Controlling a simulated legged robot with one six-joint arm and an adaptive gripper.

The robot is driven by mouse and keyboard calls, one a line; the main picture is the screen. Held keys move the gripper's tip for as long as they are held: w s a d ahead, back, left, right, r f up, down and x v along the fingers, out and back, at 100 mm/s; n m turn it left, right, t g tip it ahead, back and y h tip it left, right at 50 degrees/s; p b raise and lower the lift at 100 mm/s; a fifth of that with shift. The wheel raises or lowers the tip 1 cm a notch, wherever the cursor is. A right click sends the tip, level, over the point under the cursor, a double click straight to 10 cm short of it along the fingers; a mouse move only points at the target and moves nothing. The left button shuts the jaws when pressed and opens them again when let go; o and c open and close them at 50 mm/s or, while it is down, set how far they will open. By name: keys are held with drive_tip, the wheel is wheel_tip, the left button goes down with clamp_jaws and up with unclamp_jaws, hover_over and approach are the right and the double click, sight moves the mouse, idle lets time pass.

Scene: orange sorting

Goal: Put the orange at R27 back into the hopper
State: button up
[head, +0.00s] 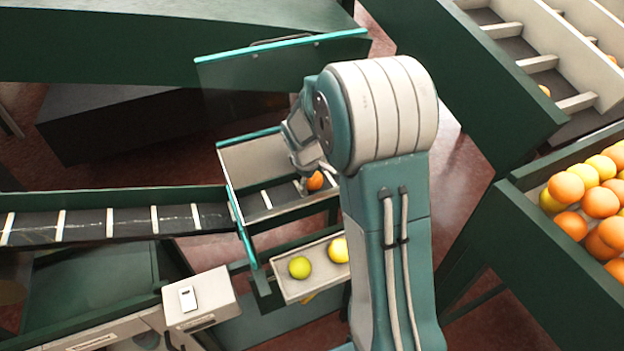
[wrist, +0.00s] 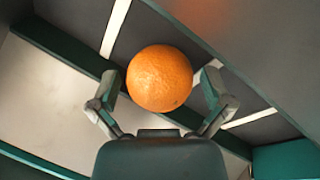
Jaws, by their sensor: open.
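An orange (wrist: 160,78) lies on the dark, white-slatted belt between the fingertips of my gripper (wrist: 160,95) in the wrist view. The fingers are open on either side of it, with a gap visible at the right; contact at the left is hard to judge. In the head view the orange (head: 315,181) sits inside the small belt housing, beside my gripper (head: 308,178), which my arm partly hides. The hopper (head: 540,215) is the green bin at the right, filled with several oranges and yellow fruits. No R27 marking is legible.
A teal-edged clear panel (head: 285,65) stands raised behind the housing. A slatted belt (head: 90,224) runs in from the left. A slatted incline (head: 515,45) rises at the upper right.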

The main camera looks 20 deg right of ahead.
drive_tip(key=v, duration=1.2)
drive_tip(key=s+a+r+m+t+y, duration=0.1)
drive_tip(key=s+a+r+m+t, duration=0.1)
drive_tip(key=s, duration=1)
drive_tip(key=s+a+r+m+t+y, duration=0.1)
drive_tip(key=s+a+r+m, duration=0.4)
drive_tip(key=s, duration=0.7)
drive_tip(key=shift+s+a+r+t, duration=0.25)
drive_tip(key=shift+a+r+t, duration=0.25)
